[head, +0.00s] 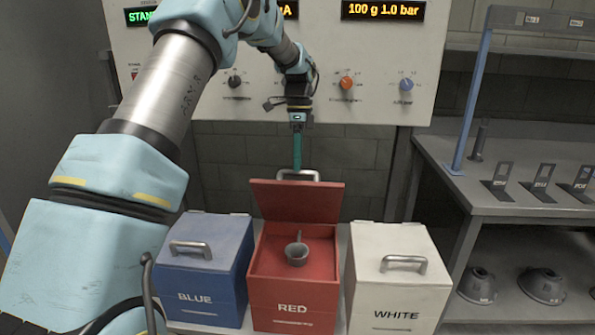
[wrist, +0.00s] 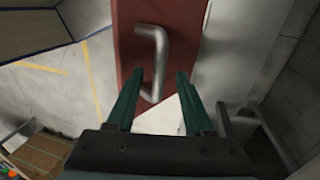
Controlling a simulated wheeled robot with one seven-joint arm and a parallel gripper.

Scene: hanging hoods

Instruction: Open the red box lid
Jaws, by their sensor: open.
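The red box (head: 294,310) stands between two other boxes, and its red lid (head: 298,200) is tilted up, roughly upright at the back. Inside the box lies a small grey cup-shaped item with a stem (head: 297,253). My gripper (head: 297,165) hangs just behind the top edge of the lid, by the lid's metal handle (head: 298,175). In the wrist view the lid (wrist: 185,40) fills the upper middle, and its bent handle (wrist: 158,62) lies ahead of and between my open green fingers (wrist: 156,95). I cannot tell whether a finger touches the handle.
A blue box (head: 205,270) stands at left and a white box (head: 400,270) at right, both closed with handles on top. A control panel (head: 270,60) with displays and knobs rises behind. A grey bench (head: 520,150) with slotted stands and hood-shaped parts below is at right.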

